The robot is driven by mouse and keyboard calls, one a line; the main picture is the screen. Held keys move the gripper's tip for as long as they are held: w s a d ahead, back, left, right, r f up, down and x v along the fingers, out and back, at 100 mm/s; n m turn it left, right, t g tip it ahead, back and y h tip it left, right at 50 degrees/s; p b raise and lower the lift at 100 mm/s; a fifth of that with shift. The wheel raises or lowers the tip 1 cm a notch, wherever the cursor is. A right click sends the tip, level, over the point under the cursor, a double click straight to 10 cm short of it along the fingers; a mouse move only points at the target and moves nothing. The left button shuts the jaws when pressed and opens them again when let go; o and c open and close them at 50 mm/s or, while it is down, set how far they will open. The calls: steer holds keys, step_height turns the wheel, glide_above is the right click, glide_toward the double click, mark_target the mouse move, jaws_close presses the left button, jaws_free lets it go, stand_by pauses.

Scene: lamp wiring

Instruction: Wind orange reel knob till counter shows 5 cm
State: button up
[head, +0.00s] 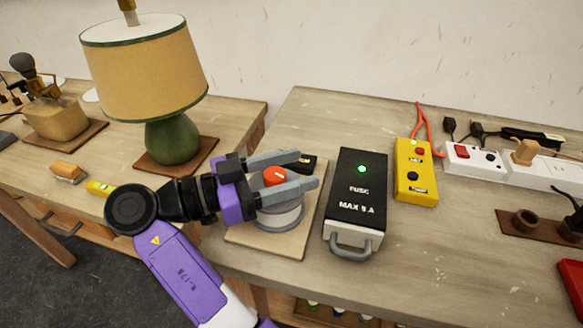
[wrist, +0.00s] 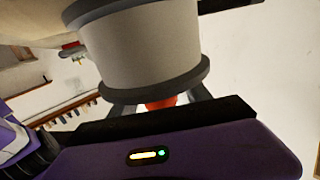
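The orange reel knob (head: 275,176) has a white mark and sits on top of a round grey reel (head: 280,216) on a pale board. My gripper (head: 309,169) reaches over the reel from the left, one finger on each side of the knob. The fingers look open, with gaps beside the knob; I see no clear contact. In the wrist view the grey reel (wrist: 145,50) fills the upper middle, and part of the orange knob (wrist: 160,103) shows between the fingers. A small black counter box (head: 304,163) stands behind the reel, partly hidden by a finger; its reading is not legible.
A black fuse box (head: 357,190) with a green light and front handle stands close right of the reel board. A yellow box (head: 415,172) and a white power strip (head: 473,160) are farther right. A green lamp (head: 172,141) stands on the left table.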

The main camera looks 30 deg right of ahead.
steer(key=shift+a+r, duration=0.1)
steer(key=a+b, duration=0.1)
steer(key=a, duration=0.4)
steer(key=w+a+b, duration=0.1)
steer(key=a, duration=0.1)
steer(key=shift+a+b, duration=0.3)
stand_by(0.3)
